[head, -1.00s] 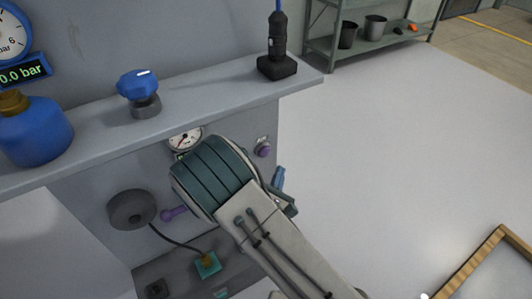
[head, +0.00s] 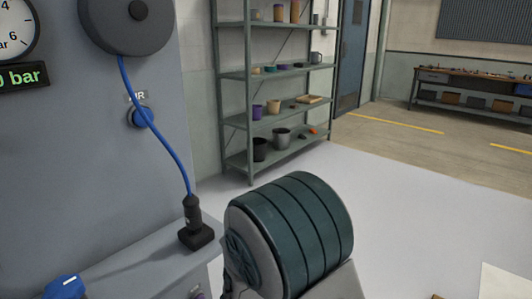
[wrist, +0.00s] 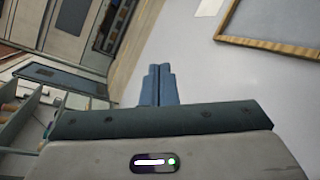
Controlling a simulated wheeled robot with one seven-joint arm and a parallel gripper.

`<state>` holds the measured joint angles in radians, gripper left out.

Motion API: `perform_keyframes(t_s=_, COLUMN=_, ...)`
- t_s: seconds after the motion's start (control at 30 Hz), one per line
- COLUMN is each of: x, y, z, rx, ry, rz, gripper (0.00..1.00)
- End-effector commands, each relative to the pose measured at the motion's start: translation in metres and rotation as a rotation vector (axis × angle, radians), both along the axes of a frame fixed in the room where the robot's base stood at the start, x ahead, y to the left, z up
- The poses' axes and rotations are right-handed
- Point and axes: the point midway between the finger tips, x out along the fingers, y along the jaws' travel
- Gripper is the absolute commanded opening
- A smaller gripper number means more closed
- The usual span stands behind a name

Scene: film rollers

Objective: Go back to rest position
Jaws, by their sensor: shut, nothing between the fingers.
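My gripper (wrist: 159,72) shows in the wrist view with its two blue fingers together and nothing between them. It points out over open floor, apart from any object. In the head view a dark ribbed part of my arm fills the lower middle, and my gripper is hidden there.
A grey bench (head: 140,262) at lower left holds a black tool (head: 196,225) on a blue hose and a blue knob (head: 64,287). A shelf rack (head: 262,75) stands behind. A wood-edged frame (wrist: 270,42) lies at upper right in the wrist view. Pale floor (head: 400,200) is clear.

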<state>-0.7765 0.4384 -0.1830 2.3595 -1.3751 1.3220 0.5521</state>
Motion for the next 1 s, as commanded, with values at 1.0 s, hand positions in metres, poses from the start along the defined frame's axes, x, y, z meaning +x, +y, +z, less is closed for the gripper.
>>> perform_keyframes(t_s=1.0, x=-0.149, y=-0.029, z=0.28, rx=1.499, ry=-0.276, rz=-0.815, gripper=0.0)
